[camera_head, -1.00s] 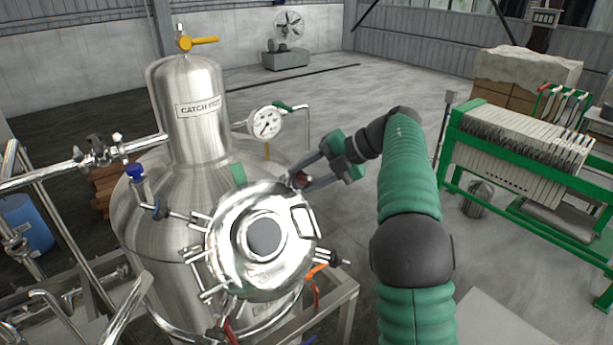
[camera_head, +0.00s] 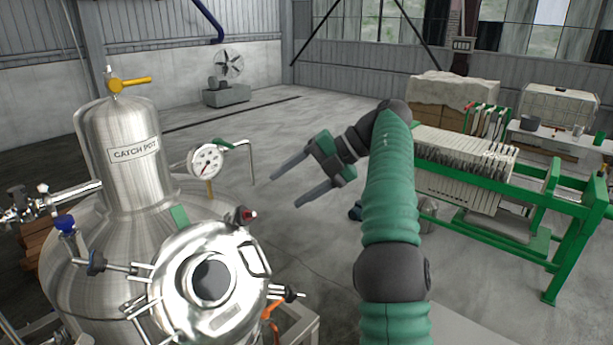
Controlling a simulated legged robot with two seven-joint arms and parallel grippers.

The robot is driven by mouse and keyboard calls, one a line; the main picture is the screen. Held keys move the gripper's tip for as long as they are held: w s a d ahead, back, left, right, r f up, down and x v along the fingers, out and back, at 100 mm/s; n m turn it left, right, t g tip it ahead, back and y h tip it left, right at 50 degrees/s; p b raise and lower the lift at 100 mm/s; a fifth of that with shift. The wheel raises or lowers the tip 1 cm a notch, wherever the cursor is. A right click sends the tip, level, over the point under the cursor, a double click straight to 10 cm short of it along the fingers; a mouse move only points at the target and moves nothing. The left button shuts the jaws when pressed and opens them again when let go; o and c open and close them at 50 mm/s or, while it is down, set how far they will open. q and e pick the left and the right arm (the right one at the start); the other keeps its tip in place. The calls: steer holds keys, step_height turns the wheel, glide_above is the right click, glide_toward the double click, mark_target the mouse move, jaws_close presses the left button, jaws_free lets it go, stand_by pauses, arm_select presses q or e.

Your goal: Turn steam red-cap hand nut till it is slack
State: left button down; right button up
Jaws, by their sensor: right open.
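The red-capped hand nut (camera_head: 247,215) sits at the upper right rim of the round steel manway lid (camera_head: 178,290). The lid is on a steel tank marked CATCH POT (camera_head: 135,165). My right gripper (camera_head: 284,191) is open and empty, up and to the right of the nut and apart from it. Its two fingers point left. I cannot tell from this view whether the nut is tight or slack. My left gripper is not in view.
A pressure gauge (camera_head: 206,162) on a bent pipe stands behind the lid. A dark-knobbed clamp (camera_head: 290,293) juts from the lid's right side. A green-framed filter press (camera_head: 470,180) stands at right. Open floor lies behind my right gripper.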

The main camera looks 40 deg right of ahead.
steer(key=p+v, duration=0.1)
steer(key=v, duration=0.3)
steer(key=shift+s+d, duration=0.1)
steer(key=shift+d, duration=0.2)
steer(key=shift+a+r, duration=0.1)
steer(key=shift+a, duration=0.1)
